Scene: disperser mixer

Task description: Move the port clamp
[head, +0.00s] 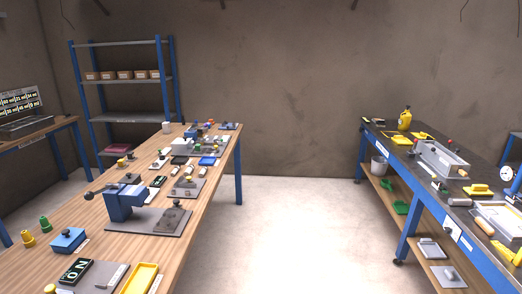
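I cannot tell which object is the port clamp; the small parts are too small to name surely. On the left wooden bench (60,262), a blue device with a dark lever (124,203) stands on a grey plate (165,222) with a dark round fitting (172,202). Behind it lies another grey plate (187,188) with small fittings. On the right dark-topped bench (415,178) stands a grey open box (440,160). My gripper is not in view.
A clear floor aisle (290,205) runs between the benches. A blue block (68,239), yellow tray (140,279) and display (75,270) lie at the left bench's near end. A blue-post shelf (125,80) with several boxes stands behind. A yellow bottle (405,119) stands on the right bench.

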